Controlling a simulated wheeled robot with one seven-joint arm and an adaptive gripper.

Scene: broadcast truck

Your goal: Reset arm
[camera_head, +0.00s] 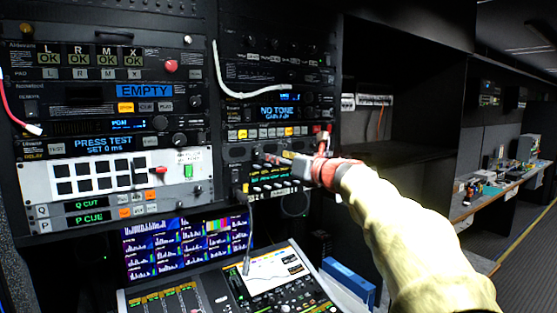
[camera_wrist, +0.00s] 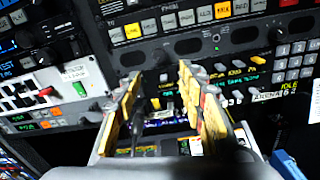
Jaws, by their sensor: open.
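My arm, in a cream cover with a red wrist, reaches in from the lower right of the head view. My gripper (camera_head: 276,157) is in front of the right-hand equipment rack, at the height of a panel below the "NO TONE" display (camera_head: 277,112). In the wrist view my gripper (camera_wrist: 160,78) shows two yellow-padded fingers spread apart, with nothing held between them. A dark cable with a plug (camera_wrist: 139,122) shows between the fingers. I cannot tell whether the fingertips touch the panel.
The left rack has a white button panel (camera_head: 117,178). Below are a monitor (camera_head: 187,243), a mixing console (camera_head: 262,285) with a gooseneck microphone (camera_head: 247,240), and a blue binder (camera_head: 348,281). A white cable (camera_head: 250,93) hangs on the right rack. A shelf bay (camera_head: 405,110) is open at right.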

